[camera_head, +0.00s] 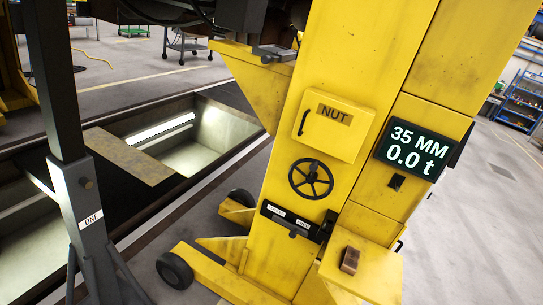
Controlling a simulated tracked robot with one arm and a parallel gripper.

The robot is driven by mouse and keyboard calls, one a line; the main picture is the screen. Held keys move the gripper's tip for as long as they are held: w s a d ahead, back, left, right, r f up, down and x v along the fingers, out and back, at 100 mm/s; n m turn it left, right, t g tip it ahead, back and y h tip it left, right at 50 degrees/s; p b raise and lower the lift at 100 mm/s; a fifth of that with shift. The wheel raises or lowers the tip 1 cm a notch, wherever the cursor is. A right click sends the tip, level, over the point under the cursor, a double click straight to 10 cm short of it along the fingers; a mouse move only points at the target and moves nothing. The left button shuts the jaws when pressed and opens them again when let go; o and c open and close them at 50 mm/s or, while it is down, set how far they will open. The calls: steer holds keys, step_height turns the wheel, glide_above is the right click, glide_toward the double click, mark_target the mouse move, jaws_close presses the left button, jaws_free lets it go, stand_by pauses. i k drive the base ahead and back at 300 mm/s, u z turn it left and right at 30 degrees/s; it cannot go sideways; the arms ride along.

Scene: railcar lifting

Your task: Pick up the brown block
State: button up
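The brown block (350,260) is a small piece resting on top of a low yellow box-shaped part (372,274) of the yellow lifting column (345,60), at the lower right of centre. Nothing touches it from above. My gripper does not show in this view, so its distance from the block and its state cannot be seen.
The column carries a box marked NUT (325,122), a black handwheel (311,179) and a display (415,148) reading 35 MM, 0.0 t. A dark post (62,100) stands at left beside a lit pit (190,135). Open floor (480,230) lies at right.

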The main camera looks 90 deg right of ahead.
mark_target(351, 257)
steer(key=z, duration=2.45)
steer(key=k, duration=0.9)
steer(key=z, duration=0.05)
steer(key=i, duration=0.95)
steer(key=u, duration=0.1)
